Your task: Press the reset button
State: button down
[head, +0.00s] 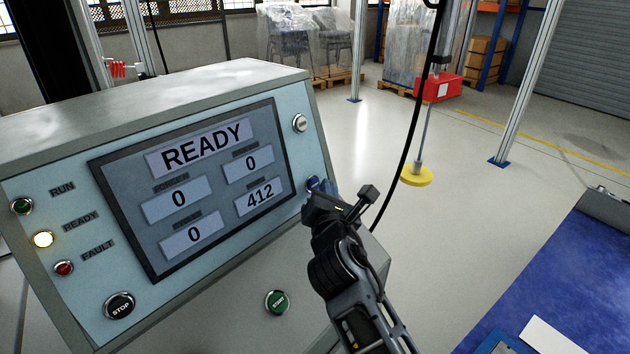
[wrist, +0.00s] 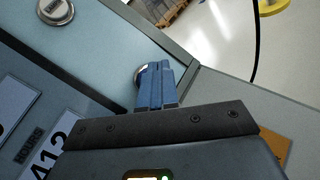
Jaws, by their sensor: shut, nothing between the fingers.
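The control panel (head: 130,260) stands on the left in the head view, its screen (head: 215,215) reading READY with 0, 0, 0 and 412. My gripper (head: 313,186) is shut and empty, its blue fingertips at the panel's right edge. In the wrist view the fingers (wrist: 157,82) lie over a round button with a silver rim (wrist: 138,73), hiding most of it and any label. Whether they touch it or press it in, I cannot tell. A second silver button (head: 300,122) sits above it, also in the wrist view (wrist: 55,11); its label is too small to read.
The READY lamp (head: 43,240) glows. A black STOP button (head: 119,305) and a green button (head: 277,302) sit lower on the console. A black cable and a rod with a yellow disc (head: 416,176) hang to the right. A blue surface (head: 560,270) lies at lower right.

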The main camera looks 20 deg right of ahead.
jog(key=s+p, duration=0.1)
jog(key=s+d+p, duration=0.1)
jog(key=s, duration=0.1)
jog(key=s+d+r+p, duration=0.1)
jog(key=p, duration=0.1)
jog(key=shift+s+d, duration=0.15)
jog(key=shift+d, duration=0.1)
dwell(0.3)
dwell(0.6)
